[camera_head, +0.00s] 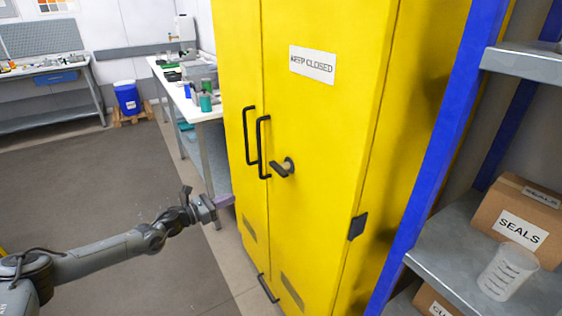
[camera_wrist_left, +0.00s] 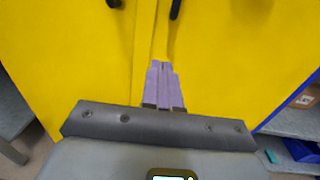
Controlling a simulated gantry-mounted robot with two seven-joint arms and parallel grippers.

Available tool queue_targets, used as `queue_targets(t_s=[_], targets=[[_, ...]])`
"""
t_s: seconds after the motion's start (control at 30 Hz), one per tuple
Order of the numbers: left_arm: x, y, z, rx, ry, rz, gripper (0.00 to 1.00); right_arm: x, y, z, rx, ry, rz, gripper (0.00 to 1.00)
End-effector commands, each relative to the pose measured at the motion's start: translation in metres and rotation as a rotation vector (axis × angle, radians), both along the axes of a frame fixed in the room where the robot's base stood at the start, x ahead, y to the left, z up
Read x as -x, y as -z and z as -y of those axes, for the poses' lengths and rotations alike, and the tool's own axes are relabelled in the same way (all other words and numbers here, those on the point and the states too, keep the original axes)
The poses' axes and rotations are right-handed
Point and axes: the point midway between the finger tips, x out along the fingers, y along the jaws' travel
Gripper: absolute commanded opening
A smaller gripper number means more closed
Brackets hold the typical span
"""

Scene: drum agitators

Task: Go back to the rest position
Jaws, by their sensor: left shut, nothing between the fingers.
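My left gripper (camera_head: 222,201) reaches in from the left, in front of the lower part of a tall yellow cabinet (camera_head: 325,130). Its purple fingers are together with nothing between them. In the left wrist view the shut fingers (camera_wrist_left: 162,86) point at the yellow cabinet doors (camera_wrist_left: 215,60), close to the seam between them. I cannot tell whether the fingertips touch the door. Both doors look shut. Two black bar handles (camera_head: 256,145) and a black latch handle (camera_head: 284,168) sit above the gripper. My right gripper does not show in either view.
A blue-posted shelf rack (camera_head: 448,130) stands at the right, with a box labelled SEALS (camera_head: 520,222) and a clear beaker (camera_head: 508,270). A white workbench (camera_head: 168,75) with items stands left of the cabinet. A blue bin (camera_head: 127,98) sits farther back. The floor (camera_head: 90,175) at left is open.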

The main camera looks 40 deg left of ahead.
Motion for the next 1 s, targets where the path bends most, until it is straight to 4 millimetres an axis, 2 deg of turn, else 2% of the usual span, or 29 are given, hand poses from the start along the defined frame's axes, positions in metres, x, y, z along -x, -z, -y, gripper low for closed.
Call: queue_targets(t_s=[0.07, 0.13, 0.27, 0.37, 0.47, 0.5, 0.57, 0.6, 0.67, 0.7, 0.8, 0.9, 1.0], targets=[[0.004, 0.003, 0.0, 0.002, 0.001, -0.015, 0.0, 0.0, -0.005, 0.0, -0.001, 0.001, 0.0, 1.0], [0.01, 0.016, 0.005, 0.021, 0.001, -0.034, 0.0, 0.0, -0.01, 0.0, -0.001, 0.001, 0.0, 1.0], [0.026, 0.056, 0.029, 0.114, -0.003, -0.08, 0.0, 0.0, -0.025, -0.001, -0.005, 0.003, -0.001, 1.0], [0.044, 0.087, 0.078, 0.243, 0.019, -0.108, 0.0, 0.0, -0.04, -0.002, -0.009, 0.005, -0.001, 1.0], [0.064, 0.111, 0.144, 0.416, 0.024, -0.143, 0.0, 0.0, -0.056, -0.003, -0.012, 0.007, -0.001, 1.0], [0.073, 0.118, 0.173, 0.504, 0.006, -0.167, 0.0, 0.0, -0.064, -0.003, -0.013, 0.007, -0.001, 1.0], [0.086, 0.125, 0.214, 0.659, -0.04, -0.214, 0.0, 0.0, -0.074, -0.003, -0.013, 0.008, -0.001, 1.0], [0.094, 0.127, 0.238, 0.772, -0.08, -0.251, 0.0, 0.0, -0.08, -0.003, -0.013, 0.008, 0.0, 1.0], [0.106, 0.125, 0.274, 0.954, -0.152, -0.314, 0.0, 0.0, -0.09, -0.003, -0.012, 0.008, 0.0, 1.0], [0.115, 0.122, 0.295, 1.082, -0.209, -0.36, 0.0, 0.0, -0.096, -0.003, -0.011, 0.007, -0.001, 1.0], [0.136, 0.106, 0.342, 1.416, -0.378, -0.479, 0.0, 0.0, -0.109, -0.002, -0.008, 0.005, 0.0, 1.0], [0.158, 0.085, 0.373, 1.717, -0.57, -0.584, 0.0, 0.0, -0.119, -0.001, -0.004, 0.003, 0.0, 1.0], [0.18, 0.062, 0.391, 1.98, -0.782, -0.657, 0.0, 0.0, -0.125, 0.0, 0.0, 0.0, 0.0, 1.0]])
